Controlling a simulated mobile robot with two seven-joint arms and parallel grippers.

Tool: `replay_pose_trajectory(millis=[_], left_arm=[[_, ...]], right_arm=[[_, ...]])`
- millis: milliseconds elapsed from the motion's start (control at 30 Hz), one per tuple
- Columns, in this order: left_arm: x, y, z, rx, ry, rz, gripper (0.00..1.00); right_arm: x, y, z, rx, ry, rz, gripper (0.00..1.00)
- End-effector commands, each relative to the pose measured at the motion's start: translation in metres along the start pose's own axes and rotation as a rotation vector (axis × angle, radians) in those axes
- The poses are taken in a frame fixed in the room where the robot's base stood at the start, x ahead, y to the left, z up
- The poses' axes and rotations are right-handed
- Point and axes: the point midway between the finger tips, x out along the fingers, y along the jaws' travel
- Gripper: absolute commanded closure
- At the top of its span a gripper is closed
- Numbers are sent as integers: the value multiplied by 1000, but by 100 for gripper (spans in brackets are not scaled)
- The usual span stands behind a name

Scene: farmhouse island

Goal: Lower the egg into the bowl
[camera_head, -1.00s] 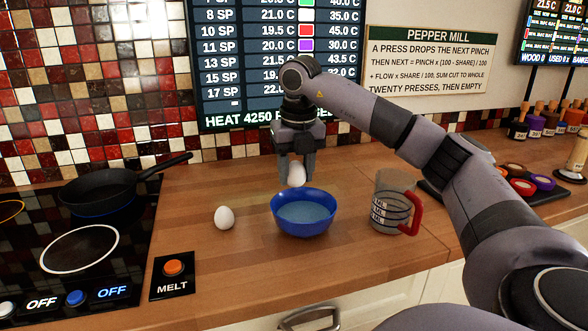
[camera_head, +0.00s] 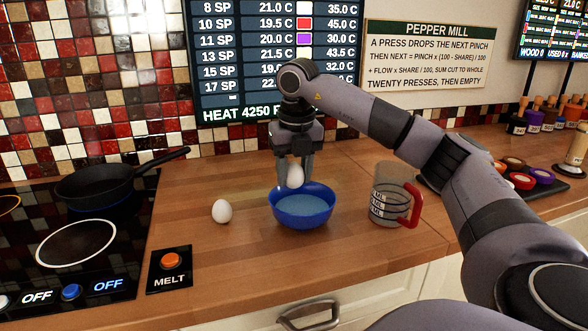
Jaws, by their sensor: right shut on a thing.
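A white egg (camera_head: 295,176) is held between the fingers of my right gripper (camera_head: 294,174), which is shut on it and points down. The egg is at the back part of the blue bowl (camera_head: 302,217), about at rim height. I cannot tell whether it touches the rim. The bowl stands upright on the wooden counter and holds pale bluish liquid. A second white egg (camera_head: 222,211) rests on the counter to the left of the bowl. My left gripper is not in view.
A measuring jug (camera_head: 390,200) with a red handle stands close to the right of the bowl. A black pan (camera_head: 95,186) sits on the hob at left. The MELT button (camera_head: 170,262) is at front left. Counter (camera_head: 235,262) in front of the bowl is clear.

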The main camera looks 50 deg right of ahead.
Motion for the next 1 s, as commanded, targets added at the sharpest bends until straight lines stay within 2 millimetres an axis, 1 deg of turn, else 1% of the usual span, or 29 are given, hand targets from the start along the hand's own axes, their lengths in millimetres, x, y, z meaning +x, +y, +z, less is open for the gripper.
replay_pose_trajectory(millis=[33,633,1000], left_arm=[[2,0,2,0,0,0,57],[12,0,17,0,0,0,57],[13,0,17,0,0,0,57]], right_arm=[[4,0,-1,0,0,0,86],[34,0,-4,0,0,0,86],[35,0,-4,0,-1,0,86]])
